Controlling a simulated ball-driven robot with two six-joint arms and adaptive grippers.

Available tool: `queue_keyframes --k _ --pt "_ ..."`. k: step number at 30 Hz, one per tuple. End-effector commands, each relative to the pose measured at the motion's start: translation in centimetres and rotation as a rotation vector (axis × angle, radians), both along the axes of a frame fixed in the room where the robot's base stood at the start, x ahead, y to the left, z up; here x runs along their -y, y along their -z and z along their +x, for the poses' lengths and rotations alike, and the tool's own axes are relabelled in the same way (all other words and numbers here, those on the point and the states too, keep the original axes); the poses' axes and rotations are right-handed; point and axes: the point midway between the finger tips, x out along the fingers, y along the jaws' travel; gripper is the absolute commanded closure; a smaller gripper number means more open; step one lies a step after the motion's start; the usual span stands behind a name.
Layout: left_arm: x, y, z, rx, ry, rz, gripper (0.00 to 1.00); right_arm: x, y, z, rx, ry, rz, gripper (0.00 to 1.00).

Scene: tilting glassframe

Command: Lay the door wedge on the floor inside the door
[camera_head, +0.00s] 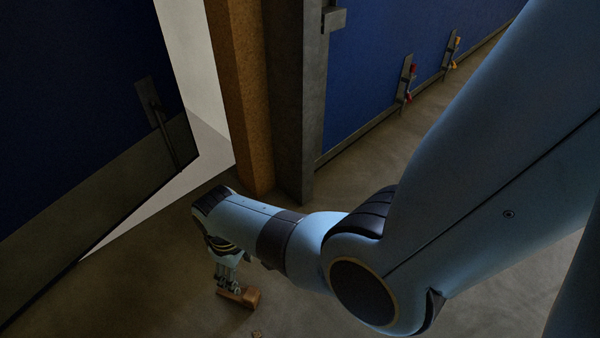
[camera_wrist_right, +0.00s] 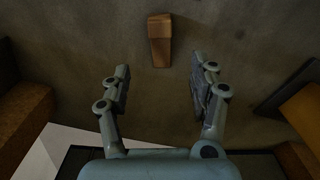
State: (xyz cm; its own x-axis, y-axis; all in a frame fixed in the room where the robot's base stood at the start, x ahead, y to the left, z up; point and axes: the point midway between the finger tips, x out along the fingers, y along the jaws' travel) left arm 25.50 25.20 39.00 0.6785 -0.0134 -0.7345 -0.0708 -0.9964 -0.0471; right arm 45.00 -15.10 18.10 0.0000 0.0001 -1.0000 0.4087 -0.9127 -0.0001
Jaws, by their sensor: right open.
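The door wedge (camera_head: 250,298) is a small brown wooden block lying on the floor in the head view. It also shows in the right wrist view (camera_wrist_right: 160,40), ahead of the fingers. My right gripper (camera_head: 228,282) reaches down close to the wedge. Its two fingers (camera_wrist_right: 160,78) are spread apart with nothing between them, and the wedge lies just past their tips. The door (camera_head: 80,110), blue with a grey lower plate and a dark handle, stands ajar at the left. My left gripper is not in view.
A brown post (camera_head: 240,100) and a grey post (camera_head: 300,100) stand right of the door opening. A blue wall (camera_head: 375,60) with red and yellow-tipped fittings runs along the right. A small brownish piece (camera_head: 257,334) lies at the bottom edge. Floor around the wedge is bare.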

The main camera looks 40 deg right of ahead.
Motion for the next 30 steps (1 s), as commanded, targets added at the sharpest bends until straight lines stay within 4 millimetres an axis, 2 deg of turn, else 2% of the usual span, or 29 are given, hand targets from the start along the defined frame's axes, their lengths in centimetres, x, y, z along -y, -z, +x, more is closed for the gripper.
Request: queue_keyframes --k 2,5,8,11,14,18,21,24,27,30 --pt "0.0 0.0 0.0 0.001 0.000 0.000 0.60 0.1 0.1 -0.2 0.001 0.003 -0.001 0.39" --pt "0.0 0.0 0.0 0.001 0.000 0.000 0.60 1.0 0.6 -1.4 0.029 0.030 -0.001 0.39" --pt "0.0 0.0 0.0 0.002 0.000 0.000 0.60 3.2 0.9 -4.4 0.107 0.091 -0.006 0.39" --pt "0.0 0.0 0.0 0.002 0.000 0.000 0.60 6.1 -0.3 -8.4 0.235 0.168 -0.008 0.39" --pt "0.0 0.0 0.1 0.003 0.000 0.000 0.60 8.6 -3.7 -12.4 0.378 0.230 0.002 0.39" --pt "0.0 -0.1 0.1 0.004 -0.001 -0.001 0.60 10.3 -10.8 -16.6 0.557 0.281 0.045 0.39" --pt "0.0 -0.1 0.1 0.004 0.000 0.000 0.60 10.4 -15.6 -18.3 0.648 0.298 0.084 0.39" --pt "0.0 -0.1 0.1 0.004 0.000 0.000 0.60 10.2 -19.0 -19.1 0.707 0.309 0.118 0.39" --pt "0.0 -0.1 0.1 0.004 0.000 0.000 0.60 10.1 -20.7 -19.5 0.734 0.315 0.136 0.39" --pt "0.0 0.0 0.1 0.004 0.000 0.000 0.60 10.0 -21.1 -19.4 0.741 0.317 0.140 0.39"
